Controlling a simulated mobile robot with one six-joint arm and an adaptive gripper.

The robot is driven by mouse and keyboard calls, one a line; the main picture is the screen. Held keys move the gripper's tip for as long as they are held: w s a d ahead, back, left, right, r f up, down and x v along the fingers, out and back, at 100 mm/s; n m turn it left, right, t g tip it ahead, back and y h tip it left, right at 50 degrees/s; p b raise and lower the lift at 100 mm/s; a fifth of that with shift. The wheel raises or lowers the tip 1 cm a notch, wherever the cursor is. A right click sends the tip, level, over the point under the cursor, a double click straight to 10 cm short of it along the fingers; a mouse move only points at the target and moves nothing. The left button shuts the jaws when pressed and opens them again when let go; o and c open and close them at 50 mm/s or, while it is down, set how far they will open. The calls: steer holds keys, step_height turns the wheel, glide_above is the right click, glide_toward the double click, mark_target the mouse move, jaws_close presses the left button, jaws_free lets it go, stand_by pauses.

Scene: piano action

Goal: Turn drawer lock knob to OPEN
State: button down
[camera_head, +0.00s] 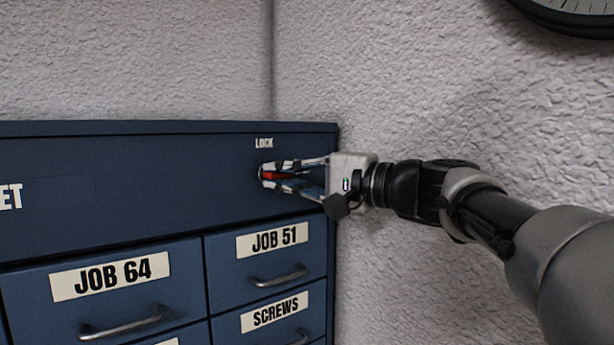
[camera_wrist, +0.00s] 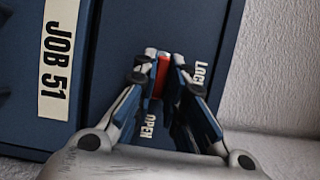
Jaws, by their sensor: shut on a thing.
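The lock knob (camera_head: 272,175) is red and sits on the blue cabinet's upper front panel, just under a white LOCK label (camera_head: 264,143). My gripper (camera_head: 271,176) reaches in from the right and is shut on the knob, with a finger on each side. In the wrist view the red knob (camera_wrist: 161,76) shows between the fingertips of my gripper (camera_wrist: 163,72). There the LOCK label (camera_wrist: 199,76) is right of the fingers and an OPEN label (camera_wrist: 148,126) is below them, partly framed by the left finger. The knob's base is mostly hidden by the fingers.
The cabinet (camera_head: 130,185) has drawers below, labelled JOB 64 (camera_head: 111,276), JOB 51 (camera_head: 272,240) and SCREWS (camera_head: 276,313), with protruding metal handles. A textured wall (camera_head: 450,100) stands close behind and right of the cabinet. A clock (camera_head: 570,15) hangs at top right.

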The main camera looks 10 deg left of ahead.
steer(key=c, duration=1.6)
jaws_free()
steer(key=shift+a, duration=0.15)
steer(key=shift+c, duration=0.2)
steer(key=v, duration=0.7)
steer(key=shift+d, duration=0.3)
steer(key=shift+s, duration=0.1)
steer(key=s+d+f+h+b, duration=0.1)
steer(key=s+f+h+b, duration=0.15)
steer(key=f, duration=0.45)
steer(key=s+d+f+h+b, duration=0.1)
steer(key=s+d+f+h, duration=0.2)
steer(key=f, duration=0.5)
steer(key=s+d+f+n+h+b, duration=0.1)
steer(key=s+d+f+h, duration=0.3)
steer(key=f, duration=0.6)
steer(key=s+d+f+n+h+b, duration=0.1)
steer(key=s+d+f+h+b, duration=0.2)
steer(key=s+d+f, duration=0.6)
steer(key=s+d+f+n+g+h+b, duration=0.1)
steer(key=s+d+f+h, duration=0.3)
steer(key=f, duration=0.8)
steer(key=s+d+b, duration=0.1)
steer(key=s+d, duration=0.1)
steer(key=s, duration=0.1)
steer(key=shift+s+d+f+n+h, duration=0.3)
steer(key=shift+s+d+n+h, duration=0.05)
steer(key=shift+s+n, duration=0.05)
